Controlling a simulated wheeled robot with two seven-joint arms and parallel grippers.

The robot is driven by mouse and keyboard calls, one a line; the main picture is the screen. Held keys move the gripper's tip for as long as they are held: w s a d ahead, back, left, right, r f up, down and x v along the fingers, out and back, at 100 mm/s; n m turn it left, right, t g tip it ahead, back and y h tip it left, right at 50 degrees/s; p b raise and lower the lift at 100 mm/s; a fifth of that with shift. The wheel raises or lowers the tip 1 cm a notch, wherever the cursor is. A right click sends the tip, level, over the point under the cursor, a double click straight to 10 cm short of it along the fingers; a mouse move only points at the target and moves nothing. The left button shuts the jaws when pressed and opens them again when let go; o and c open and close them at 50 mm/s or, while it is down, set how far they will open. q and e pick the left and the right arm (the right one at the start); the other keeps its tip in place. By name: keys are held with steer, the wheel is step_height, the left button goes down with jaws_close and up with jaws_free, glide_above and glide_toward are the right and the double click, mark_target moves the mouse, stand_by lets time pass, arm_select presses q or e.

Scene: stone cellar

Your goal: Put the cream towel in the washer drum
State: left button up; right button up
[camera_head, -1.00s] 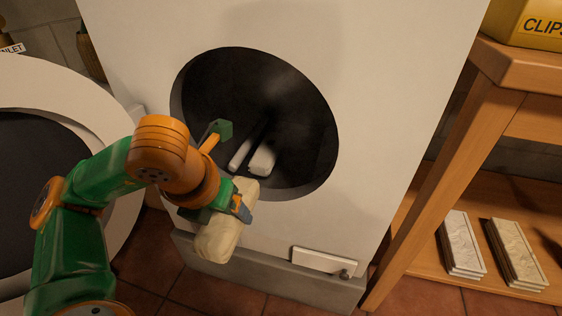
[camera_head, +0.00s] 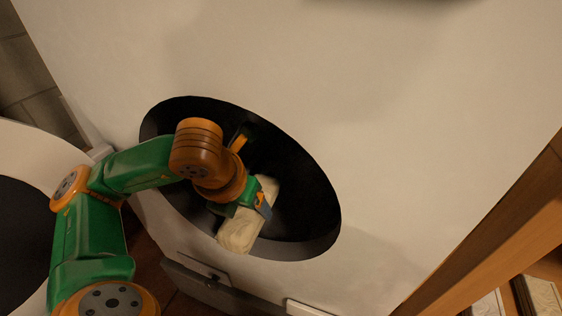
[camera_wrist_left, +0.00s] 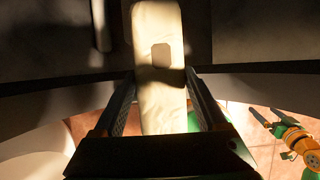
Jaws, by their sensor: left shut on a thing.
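The cream towel (camera_head: 240,233) is a rolled, elongated bundle held by my left gripper (camera_head: 250,202) at the mouth of the washer drum (camera_head: 308,195). In the head view its near end overlaps the lower rim and its far end lies against the dark interior. In the left wrist view the towel (camera_wrist_left: 158,28) runs between the two fingers (camera_wrist_left: 160,88) and stretches ahead towards the dark drum (camera_wrist_left: 240,30).
The white washer front (camera_head: 400,130) surrounds the opening. A pale strip (camera_wrist_left: 100,22) shows inside the drum. Another round white-rimmed opening (camera_head: 45,150) is at the left. A wooden shelf (camera_head: 500,235) with pale stacked slabs (camera_head: 540,298) stands at the right.

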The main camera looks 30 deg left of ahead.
arm_select(q)
steer(key=shift+w+a+r+p, duration=0.1)
steer(key=shift+w+a+p, duration=0.3)
steer(key=shift+p, duration=0.85)
steer(key=w+a+f, duration=0.1)
steer(key=w, duration=0.4)
steer(key=w+a+f, duration=0.1)
steer(key=w, duration=0.4)
steer(key=w+a+f+b, duration=0.1)
steer(key=w+f, duration=0.1)
steer(key=w, duration=0.3)
steer(key=shift+w+a, duration=0.15)
steer(key=shift+w, duration=0.05)
arm_select(e)
steer(key=shift+g, duration=0.3)
steer(key=f, duration=0.1)
steer(key=s+f, duration=0.1)
steer(key=f, duration=0.1)
steer(key=s+f, duration=0.1)
steer(key=f, duration=0.1)
steer(key=shift+d+f, duration=0.1)
steer(key=shift+d, duration=0.15)
